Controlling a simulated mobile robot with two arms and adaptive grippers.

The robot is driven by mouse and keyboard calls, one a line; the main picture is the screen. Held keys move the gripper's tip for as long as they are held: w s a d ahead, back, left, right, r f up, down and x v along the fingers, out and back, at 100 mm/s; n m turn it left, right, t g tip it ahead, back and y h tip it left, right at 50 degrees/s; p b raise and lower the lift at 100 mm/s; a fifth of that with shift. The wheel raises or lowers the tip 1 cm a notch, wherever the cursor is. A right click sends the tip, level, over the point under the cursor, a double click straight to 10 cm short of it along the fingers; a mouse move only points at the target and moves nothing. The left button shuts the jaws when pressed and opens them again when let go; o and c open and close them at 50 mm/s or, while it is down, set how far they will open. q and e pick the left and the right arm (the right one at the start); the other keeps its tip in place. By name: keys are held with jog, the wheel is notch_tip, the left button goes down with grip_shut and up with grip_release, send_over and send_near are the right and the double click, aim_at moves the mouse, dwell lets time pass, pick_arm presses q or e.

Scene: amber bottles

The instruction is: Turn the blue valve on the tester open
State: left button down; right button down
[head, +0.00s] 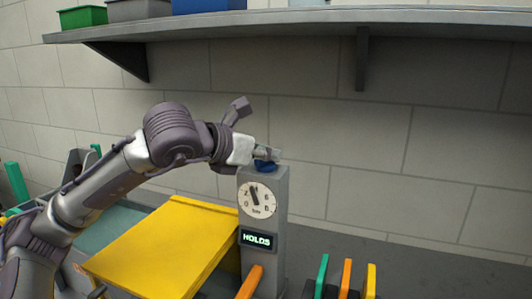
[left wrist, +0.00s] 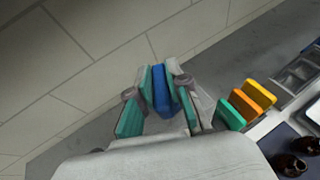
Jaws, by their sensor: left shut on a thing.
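The tester (head: 280,205) is an upright grey column with a round white dial (head: 257,199) and a small lit display reading "HOLDS". The dial's dark needle points up and slightly left. The blue valve (head: 266,168) sits on top of the column. My left gripper (head: 266,154) reaches in from the left over the column top and is shut on the valve. In the left wrist view the blue valve (left wrist: 160,90) stands between the teal finger pads, and its lower part is partly hidden. My right gripper is in neither view.
A yellow panel (head: 165,245) lies left of the tester. Teal, orange and yellow upright pieces (head: 346,277) stand to its right. Dark bottles (left wrist: 290,165) show at the wrist view's lower right. A shelf (head: 300,24) with bins runs along the wall above.

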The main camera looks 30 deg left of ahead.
pick_arm(q)
jog(key=shift+n+y, duration=1.1)
jog(key=shift+y, duration=0.5)
jog(key=shift+f, duration=0.1)
jog(key=c, duration=1.1)
grip_release()
jog(key=shift+s+r, duration=0.2)
jog(key=v, duration=1.1)
jog(key=shift+s, duration=0.25)
jog(key=shift+r, duration=0.1)
